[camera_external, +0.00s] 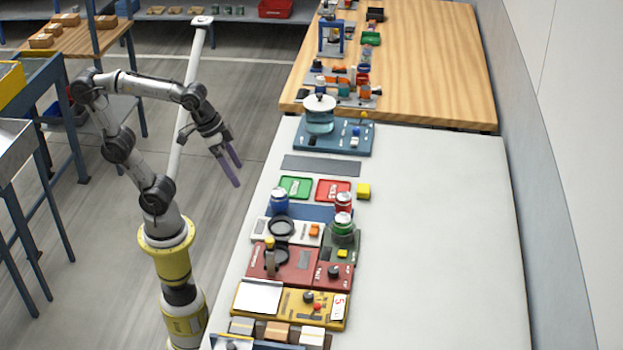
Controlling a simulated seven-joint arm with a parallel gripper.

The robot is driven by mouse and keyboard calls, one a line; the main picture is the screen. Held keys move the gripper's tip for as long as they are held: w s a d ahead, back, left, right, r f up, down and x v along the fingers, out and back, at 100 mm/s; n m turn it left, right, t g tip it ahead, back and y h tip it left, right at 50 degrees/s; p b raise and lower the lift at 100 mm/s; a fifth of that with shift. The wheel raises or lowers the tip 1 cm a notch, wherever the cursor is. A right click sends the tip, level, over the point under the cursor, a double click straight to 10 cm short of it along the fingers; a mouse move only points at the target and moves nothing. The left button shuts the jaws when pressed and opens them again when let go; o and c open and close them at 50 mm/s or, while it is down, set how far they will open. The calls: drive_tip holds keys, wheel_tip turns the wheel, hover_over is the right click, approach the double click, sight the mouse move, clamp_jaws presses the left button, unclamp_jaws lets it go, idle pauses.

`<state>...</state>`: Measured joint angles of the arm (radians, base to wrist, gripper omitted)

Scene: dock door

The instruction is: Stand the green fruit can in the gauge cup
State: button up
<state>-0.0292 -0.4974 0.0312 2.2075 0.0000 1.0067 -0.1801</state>
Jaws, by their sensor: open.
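The green can (343,229) stands upright at the back of a small dark green unit (345,256) on the white table. Its base is hidden, so I cannot tell whether it sits in a holder. Another dark round cup (276,256) is on the red unit in front. I cannot tell for certain which is the gauge cup. My gripper (238,175) is open and empty, in the air left of the table, well apart from the can, its purple fingers pointing down.
A red can (343,203) stands just behind the green can; a blue can (279,201) stands behind the white unit. The table's right side (440,240) is clear.

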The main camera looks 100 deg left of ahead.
drive_tip(key=s+f+m+t, duration=0.1)
drive_tip(key=s+f+m, duration=0.1)
drive_tip(key=s+f, duration=0.2)
drive_tip(key=s, duration=0.2)
drive_tip(key=shift+s+d+f, duration=0.2)
drive_tip(key=shift+s+d, duration=0.1)
drive_tip(key=shift+d, duration=0.05)
idle(1.6)
